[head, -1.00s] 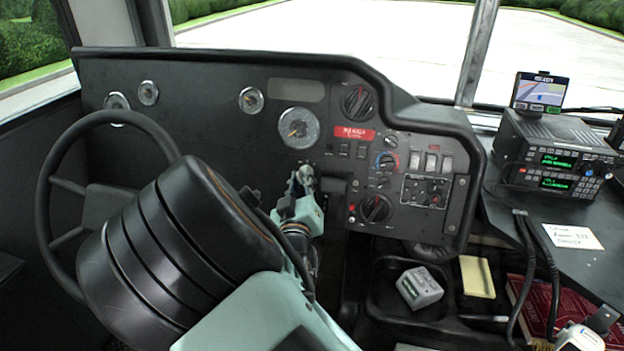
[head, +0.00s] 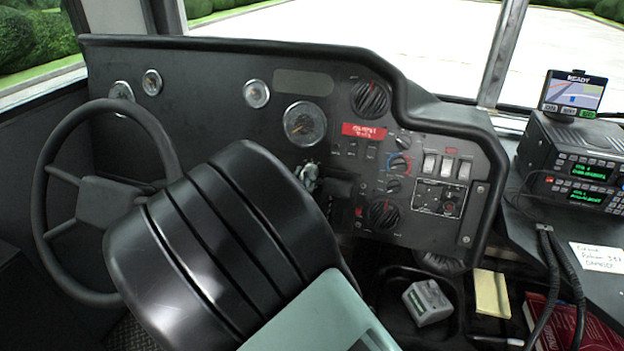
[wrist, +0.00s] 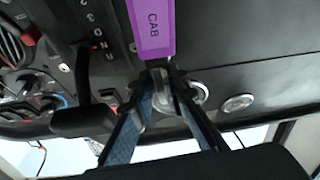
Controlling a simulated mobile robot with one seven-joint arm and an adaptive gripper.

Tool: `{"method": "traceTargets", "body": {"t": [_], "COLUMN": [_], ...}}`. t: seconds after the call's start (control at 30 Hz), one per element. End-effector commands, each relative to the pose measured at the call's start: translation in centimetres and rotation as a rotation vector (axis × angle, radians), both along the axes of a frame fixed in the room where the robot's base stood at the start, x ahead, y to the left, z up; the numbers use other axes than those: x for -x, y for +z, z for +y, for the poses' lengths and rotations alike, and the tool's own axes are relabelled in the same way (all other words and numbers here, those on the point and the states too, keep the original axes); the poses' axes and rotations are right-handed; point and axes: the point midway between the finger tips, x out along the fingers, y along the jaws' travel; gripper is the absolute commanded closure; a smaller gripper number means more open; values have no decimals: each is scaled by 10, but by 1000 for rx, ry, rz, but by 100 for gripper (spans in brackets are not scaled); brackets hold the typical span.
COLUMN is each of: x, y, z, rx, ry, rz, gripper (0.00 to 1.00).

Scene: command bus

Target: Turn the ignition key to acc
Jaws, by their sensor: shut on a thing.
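The ignition key's head is mostly hidden between the fingertips of my gripper (wrist: 162,75). A purple tag (wrist: 152,28) lettered "CAB" hangs at the fingertips in the wrist view. My gripper is shut on the key, with its two blue-grey fingers meeting right at the tag's end. In the head view my gripper (head: 309,174) shows only as a small part against the dashboard, below the large round gauge. My arm hides the rest. The key's turn position cannot be read.
The dashboard (head: 210,85) carries a large gauge (head: 304,123), knobs and switches close to the right of my gripper. A black lever (wrist: 82,120) stands beside the fingers in the wrist view. The steering wheel (head: 55,165) is at the left. A radio (head: 575,160) is at the right.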

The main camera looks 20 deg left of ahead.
Motion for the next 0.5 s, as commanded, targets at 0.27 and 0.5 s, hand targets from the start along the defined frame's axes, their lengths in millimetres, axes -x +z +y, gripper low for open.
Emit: {"method": "traceTargets", "body": {"t": [0.27, 0.5], "x": [2, 3], "y": [-2, -2], "z": [2, 2], "rx": [-86, -107], "ry": [-29, -35], "rz": [12, 14], "gripper": [100, 100]}}
